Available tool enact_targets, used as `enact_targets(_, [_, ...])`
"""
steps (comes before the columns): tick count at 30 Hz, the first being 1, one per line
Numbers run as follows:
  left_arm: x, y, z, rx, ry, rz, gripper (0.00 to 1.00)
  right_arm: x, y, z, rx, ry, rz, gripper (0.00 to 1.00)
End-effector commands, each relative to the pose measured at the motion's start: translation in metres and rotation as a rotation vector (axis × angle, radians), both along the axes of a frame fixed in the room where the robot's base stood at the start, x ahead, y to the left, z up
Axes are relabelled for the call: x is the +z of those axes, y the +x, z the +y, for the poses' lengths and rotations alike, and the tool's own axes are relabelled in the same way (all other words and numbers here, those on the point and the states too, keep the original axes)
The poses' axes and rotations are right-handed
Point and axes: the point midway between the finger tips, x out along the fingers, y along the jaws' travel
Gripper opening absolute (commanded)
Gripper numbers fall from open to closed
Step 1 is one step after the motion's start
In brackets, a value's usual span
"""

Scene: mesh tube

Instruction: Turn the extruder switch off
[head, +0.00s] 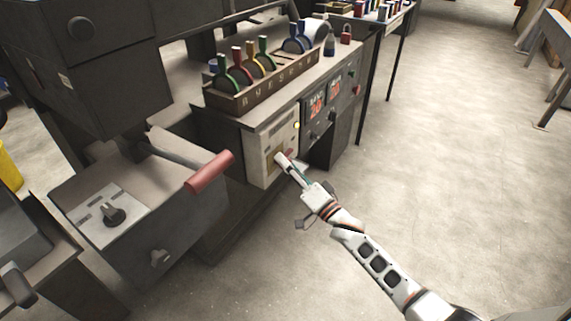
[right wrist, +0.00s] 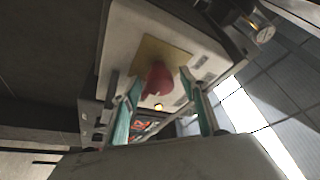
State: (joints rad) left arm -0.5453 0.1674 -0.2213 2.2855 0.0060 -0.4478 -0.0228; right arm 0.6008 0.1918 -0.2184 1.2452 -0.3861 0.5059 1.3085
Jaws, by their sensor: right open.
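The extruder switch is a red knob (right wrist: 160,82) on a yellow plate (right wrist: 150,50) on a pale control panel (right wrist: 125,40). In the head view the panel (head: 254,150) is on the cabinet's near end, and the arm partly covers its switch. My right gripper (head: 280,160) reaches the panel from the lower right. In the right wrist view its two teal-padded fingers (right wrist: 165,96) are open, one on each side of the red knob. I cannot tell whether they touch it. My left gripper is not in view.
A yellow lamp (head: 297,125) glows on the panel. Two red displays (head: 316,105) are farther along the cabinet. A rack (head: 240,98) with coloured-handled tools stands on top. A machine with a red handle (head: 210,172) stands to the left.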

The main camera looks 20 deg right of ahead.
Motion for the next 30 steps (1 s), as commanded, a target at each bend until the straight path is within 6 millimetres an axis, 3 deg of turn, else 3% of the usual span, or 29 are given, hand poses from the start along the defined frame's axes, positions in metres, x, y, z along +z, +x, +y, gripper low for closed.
enact_targets(10, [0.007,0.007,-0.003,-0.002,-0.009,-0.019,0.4,0.001,0.005,0.002,-0.001,0.0,0.001,0.44])
enact_targets(15, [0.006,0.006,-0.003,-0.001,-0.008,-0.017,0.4,0.001,0.005,0.002,0.0,0.0,0.0,0.06])
enact_targets(30, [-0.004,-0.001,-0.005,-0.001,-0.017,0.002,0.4,-0.002,0.005,0.002,0.0,-0.07,-0.051,0.05])
